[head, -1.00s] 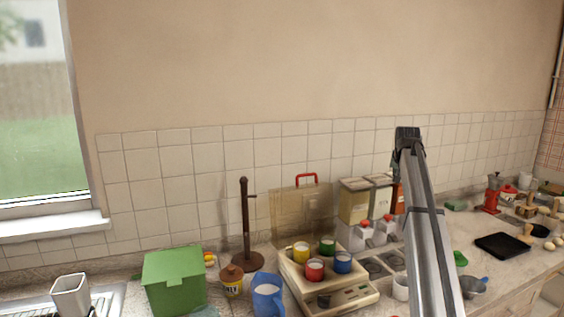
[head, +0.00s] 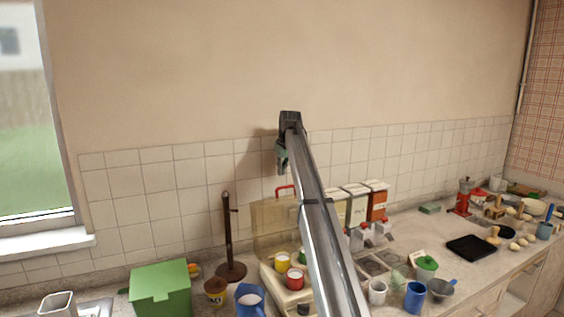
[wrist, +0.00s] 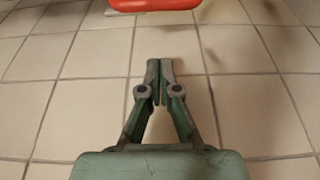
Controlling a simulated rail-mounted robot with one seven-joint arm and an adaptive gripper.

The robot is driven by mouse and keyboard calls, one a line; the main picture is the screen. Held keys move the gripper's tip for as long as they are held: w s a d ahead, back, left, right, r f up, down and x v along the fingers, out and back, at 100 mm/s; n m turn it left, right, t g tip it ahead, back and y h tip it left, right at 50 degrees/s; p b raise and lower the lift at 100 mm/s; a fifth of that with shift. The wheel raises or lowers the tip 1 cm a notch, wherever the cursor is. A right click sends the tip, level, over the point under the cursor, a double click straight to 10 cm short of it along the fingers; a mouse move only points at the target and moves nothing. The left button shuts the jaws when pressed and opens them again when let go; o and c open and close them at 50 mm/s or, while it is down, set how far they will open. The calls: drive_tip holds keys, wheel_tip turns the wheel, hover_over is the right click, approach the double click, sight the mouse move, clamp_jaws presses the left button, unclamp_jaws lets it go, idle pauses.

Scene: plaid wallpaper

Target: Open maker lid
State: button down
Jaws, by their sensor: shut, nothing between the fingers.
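The maker's cream base (head: 270,280) stands on the counter, partly hidden behind my arm, with coloured cups in it. Its see-through tan lid (head: 268,222) stands upright at the back of the base, raised off the cups. The lid's red handle (head: 285,188) is at its top edge, and the handle also shows at the top edge of the wrist view (wrist: 160,5). My gripper (head: 281,168) hangs just above the handle in the head view, near the tiled wall. In the wrist view my gripper (wrist: 160,66) has its fingertips together and empty, apart from the handle.
A brown stand (head: 229,235), a green box (head: 160,288) and a blue pitcher (head: 249,300) stand left of the maker. Canisters (head: 357,203) stand right of it. The tiled wall (head: 180,190) is close behind.

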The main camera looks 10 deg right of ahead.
sight(290, 198)
drive_tip(key=x, duration=0.2)
drive_tip(key=p+x, duration=0.1)
drive_tip(key=x, duration=0.1)
drive_tip(key=shift+s+f+p, duration=0.15)
drive_tip(key=shift+f+p, duration=0.1)
drive_tip(key=shift+p, duration=0.05)
drive_tip(key=s, duration=0.1)
drive_tip(key=s+d+p, duration=0.1)
drive_tip(key=s, duration=0.1)
drive_tip(key=shift+s, duration=0.2)
drive_tip(key=s, duration=0.1)
drive_tip(key=s+d+t+b, duration=0.1)
drive_tip(key=s, duration=0.1)
drive_tip(key=s+r+t+b, duration=0.1)
drive_tip(key=s, duration=0.1)
drive_tip(key=shift+d+y, duration=0.2)
drive_tip(key=shift+y, duration=0.1)
drive_tip(key=shift+s+r, duration=0.2)
drive_tip(key=shift+w+r, duration=0.15)
